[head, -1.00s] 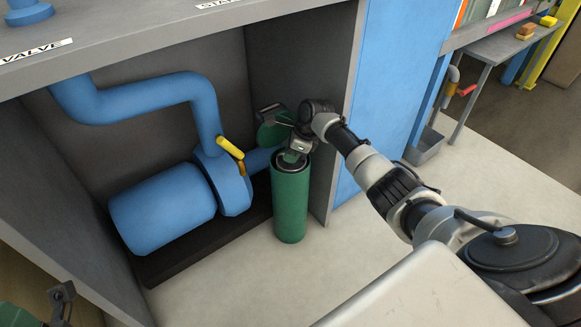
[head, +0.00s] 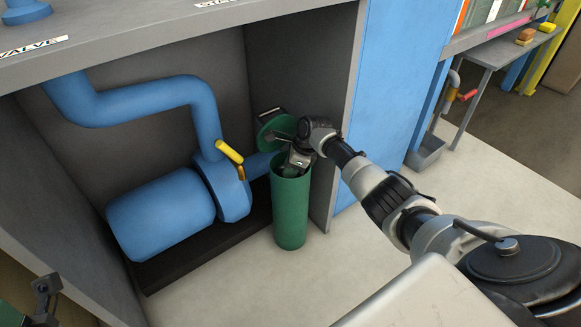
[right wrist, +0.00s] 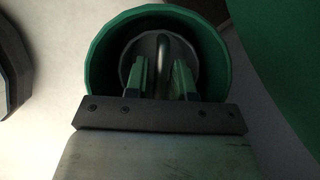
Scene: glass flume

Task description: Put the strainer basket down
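The strainer basket (right wrist: 152,49) shows in the right wrist view as a round grey form inside the green housing (right wrist: 97,62), with a thin metal bail standing up from it. In the head view the housing (head: 290,213) stands upright on the floor, and the basket is hidden. My right gripper (right wrist: 160,75) reaches down over the housing's mouth. Its two fingers are apart, one on each side of the bail, with gaps visible. My left gripper cannot be made out clearly; a dark jointed part shows at the lower left.
A green round lid (head: 277,129) is tilted up behind the housing. A blue pump (head: 163,213) with a yellow lever (head: 229,151) stands left on a dark plinth (head: 200,252). The grey cabinet side (head: 344,120) is close on the right. Floor in front is clear.

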